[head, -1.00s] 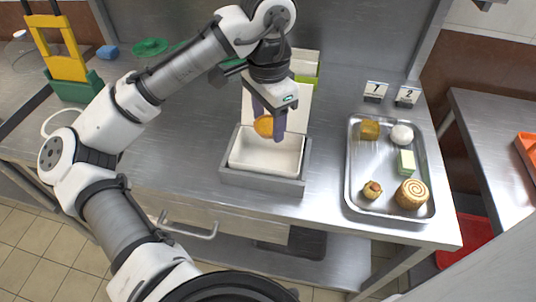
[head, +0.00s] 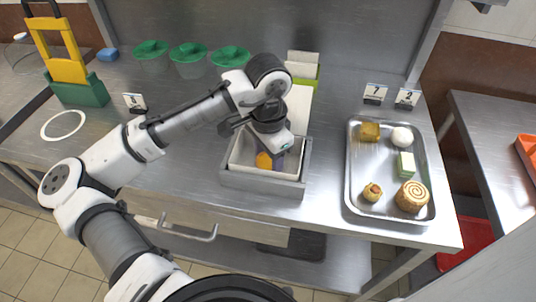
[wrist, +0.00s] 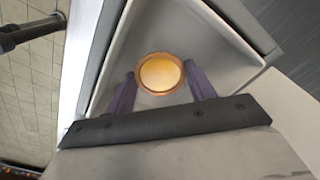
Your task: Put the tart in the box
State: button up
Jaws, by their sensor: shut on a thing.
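The tart (head: 263,160) is a small round orange-yellow pastry. In the wrist view the tart (wrist: 161,73) shows a pale yellow filling and a browned rim. My gripper (head: 271,162) is shut on it, with one purple finger on each side in the wrist view (wrist: 161,82). The box (head: 238,176) is a grey open-topped tray with a white inside, at the middle of the table. The tart and fingertips are down inside the box's walls. I cannot tell whether the tart touches the floor of the box.
A metal tray (head: 357,205) with several pastries stands at the right. Number signs (head: 375,93) stand behind it. Green-lidded containers (head: 190,55) line the back left, and a yellow and green stand (head: 68,70) is at far left.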

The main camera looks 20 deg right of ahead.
aim_at(268, 160)
jog(key=shift+f, duration=0.15)
jog(key=o, duration=1)
notch_tip(268, 160, up, 12)
jog(key=shift+r, duration=0.2)
